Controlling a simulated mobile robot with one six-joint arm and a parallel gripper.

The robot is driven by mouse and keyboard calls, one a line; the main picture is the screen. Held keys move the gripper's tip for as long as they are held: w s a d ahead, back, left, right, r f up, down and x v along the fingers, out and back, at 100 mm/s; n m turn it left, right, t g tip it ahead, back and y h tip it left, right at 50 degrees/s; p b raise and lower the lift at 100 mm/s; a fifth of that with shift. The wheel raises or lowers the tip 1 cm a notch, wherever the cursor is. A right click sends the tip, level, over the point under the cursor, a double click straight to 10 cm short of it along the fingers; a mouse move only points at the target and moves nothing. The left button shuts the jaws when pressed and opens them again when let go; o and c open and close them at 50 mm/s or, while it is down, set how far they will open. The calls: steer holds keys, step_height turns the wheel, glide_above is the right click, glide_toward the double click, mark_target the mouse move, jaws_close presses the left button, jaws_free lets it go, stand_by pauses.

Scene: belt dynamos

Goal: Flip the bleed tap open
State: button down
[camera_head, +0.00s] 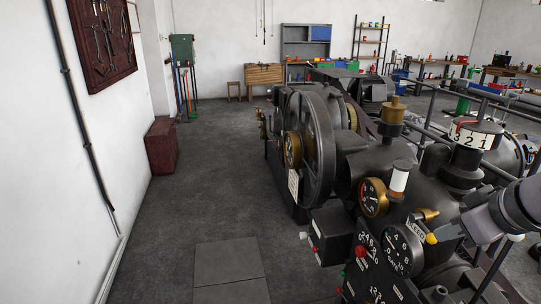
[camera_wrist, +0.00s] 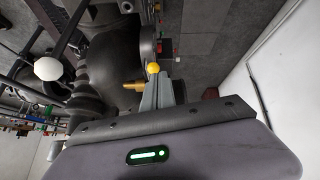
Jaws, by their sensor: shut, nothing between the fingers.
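The bleed tap is a small brass fitting (camera_head: 428,215) with a yellow ball knob (camera_head: 431,238), beside a white BLEED label (camera_head: 415,229) on the dark machine. In the wrist view the yellow knob (camera_wrist: 152,68) shows right at my fingertips, with the brass body (camera_wrist: 134,85) to its left. My gripper (camera_head: 442,234) reaches in from the right, its tips close to the knob. In the wrist view my gripper (camera_wrist: 160,78) has its grey fingers together with nothing between them. I cannot tell whether they touch the knob.
A round gauge (camera_head: 402,250) and another dial (camera_head: 374,197) sit left of the tap. Railings (camera_head: 437,140) run along the machine's right side. The floor (camera_head: 215,200) to the left is mostly clear.

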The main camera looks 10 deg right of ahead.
steer(key=s+p, duration=0.1)
steer(key=s, duration=0.9)
steer(key=shift+s+d+r, duration=0.15)
steer(key=shift+r, duration=0.2)
steer(key=shift+s, duration=0.1)
